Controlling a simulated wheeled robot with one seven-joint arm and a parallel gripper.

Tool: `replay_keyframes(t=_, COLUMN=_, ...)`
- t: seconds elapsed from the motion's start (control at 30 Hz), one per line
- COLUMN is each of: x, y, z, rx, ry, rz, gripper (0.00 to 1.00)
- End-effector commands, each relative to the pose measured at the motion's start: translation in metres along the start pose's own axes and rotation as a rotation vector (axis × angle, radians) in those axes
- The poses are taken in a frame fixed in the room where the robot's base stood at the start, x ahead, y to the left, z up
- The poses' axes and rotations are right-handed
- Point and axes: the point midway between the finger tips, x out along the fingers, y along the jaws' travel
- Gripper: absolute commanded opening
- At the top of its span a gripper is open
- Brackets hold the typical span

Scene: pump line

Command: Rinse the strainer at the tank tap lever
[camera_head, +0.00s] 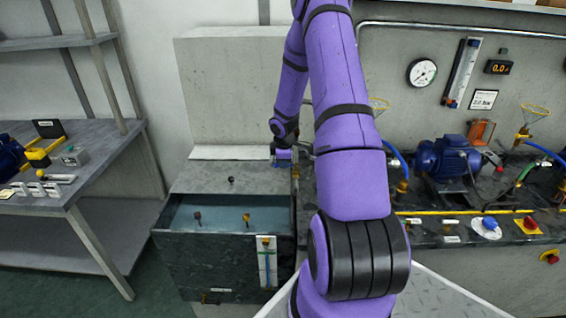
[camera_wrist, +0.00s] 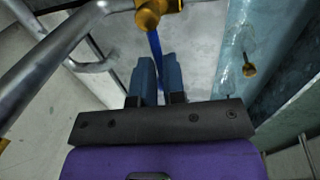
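My gripper (camera_wrist: 158,72) is at the back right of the tank, low beside the brass tap (camera_wrist: 158,10). The blue tap lever (camera_wrist: 154,44) hangs from the tap and runs down between my two blue-grey fingers, which sit close on both sides of it. In the head view my gripper (camera_head: 282,156) is small and partly hidden by my arm. The dark tank (camera_head: 208,262) holds pale water (camera_head: 222,214). I cannot pick out the strainer for sure; a yellow-rimmed mesh cone (camera_head: 534,112) stands at the far right and another (camera_head: 379,104) is half hidden behind my arm.
A grey pipe (camera_wrist: 60,55) runs close on the left of my gripper in the wrist view. A blue pump (camera_head: 446,158), hoses and small coloured valves stand on the right bench. A shelf table (camera_head: 100,155) is on the left. Small knobs (camera_head: 246,218) show in the tank.

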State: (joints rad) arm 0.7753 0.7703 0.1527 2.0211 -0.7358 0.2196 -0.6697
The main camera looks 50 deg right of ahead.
Motion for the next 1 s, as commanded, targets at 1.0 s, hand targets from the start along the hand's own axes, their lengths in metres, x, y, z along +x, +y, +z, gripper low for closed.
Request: replay_keyframes(t=1.0, x=-0.004, y=-0.015, z=-0.005, rx=-0.303, ry=0.071, rz=0.005, gripper=0.22)
